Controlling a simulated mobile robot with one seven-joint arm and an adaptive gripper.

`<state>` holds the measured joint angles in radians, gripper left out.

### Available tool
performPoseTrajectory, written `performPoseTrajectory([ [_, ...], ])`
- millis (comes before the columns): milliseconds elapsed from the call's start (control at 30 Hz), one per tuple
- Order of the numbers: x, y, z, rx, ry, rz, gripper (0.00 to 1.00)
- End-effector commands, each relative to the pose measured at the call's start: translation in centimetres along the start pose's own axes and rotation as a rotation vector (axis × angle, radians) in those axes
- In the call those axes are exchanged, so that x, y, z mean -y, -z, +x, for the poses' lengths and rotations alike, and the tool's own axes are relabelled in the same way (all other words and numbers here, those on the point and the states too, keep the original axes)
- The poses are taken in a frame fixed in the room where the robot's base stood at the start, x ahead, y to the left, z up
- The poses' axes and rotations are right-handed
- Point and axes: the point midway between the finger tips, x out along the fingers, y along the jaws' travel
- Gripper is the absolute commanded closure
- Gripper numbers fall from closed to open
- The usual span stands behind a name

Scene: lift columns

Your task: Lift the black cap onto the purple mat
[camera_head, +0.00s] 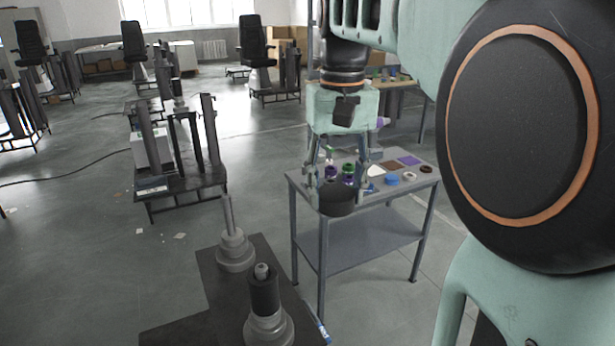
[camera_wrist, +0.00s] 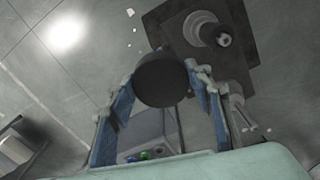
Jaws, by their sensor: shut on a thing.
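The black cap (camera_head: 337,198) is a dark short cylinder. My gripper (camera_head: 338,185) is shut on it and holds it up at the near left side of the table. In the wrist view the cap (camera_wrist: 161,79) sits between the fingertips of my gripper (camera_wrist: 163,90). The purple mat (camera_head: 410,160) is a small flat square at the far right of the tabletop, with bare surface showing. The cap is apart from the mat, to its left and nearer to me.
The grey table (camera_head: 300,182) also bears a brown mat (camera_head: 393,165), a white mat (camera_head: 376,170), a blue object (camera_head: 393,179), a brown ring (camera_head: 426,169) and purple and green items (camera_head: 348,172). A dark platform with lift columns (camera_head: 236,250) stands at the front left.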

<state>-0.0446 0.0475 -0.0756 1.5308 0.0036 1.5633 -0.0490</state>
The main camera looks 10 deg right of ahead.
Motion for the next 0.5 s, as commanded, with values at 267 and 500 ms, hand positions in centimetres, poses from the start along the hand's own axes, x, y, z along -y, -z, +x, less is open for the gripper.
performPoseTrajectory([
  [267, 0.0, 0.0, -1.7, 0.000, 0.000, 0.000, 0.82],
  [500, 0.0, 0.0, -2.9, 0.000, 0.000, 0.000, 0.82],
])
